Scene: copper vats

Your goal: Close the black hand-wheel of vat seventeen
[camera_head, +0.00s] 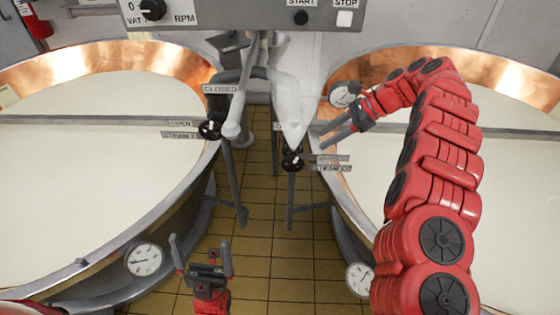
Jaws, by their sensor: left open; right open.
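Two black hand-wheels stand between the vats: a left one (210,129) by the left vat's rim and a right one (293,162) by the right vat's rim. Small plates beside the left wheel read OPEN, CLOSED and STEAM with a hard-to-read number. The right wheel's plates are too small to read fully, so I cannot tell which wheel is vat seventeen's. My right gripper (317,138) is open, up and right of the right wheel and apart from it in the picture. My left gripper (200,241) is open and empty, low over the floor.
A left copper vat (90,62) and a right copper vat (460,68) hold pale liquid. Dial gauges (144,259) sit on their sides. A pale conical spout (292,105) and grey pipes stand between them. A control panel (240,15) hangs above. The tiled floor (258,235) is clear.

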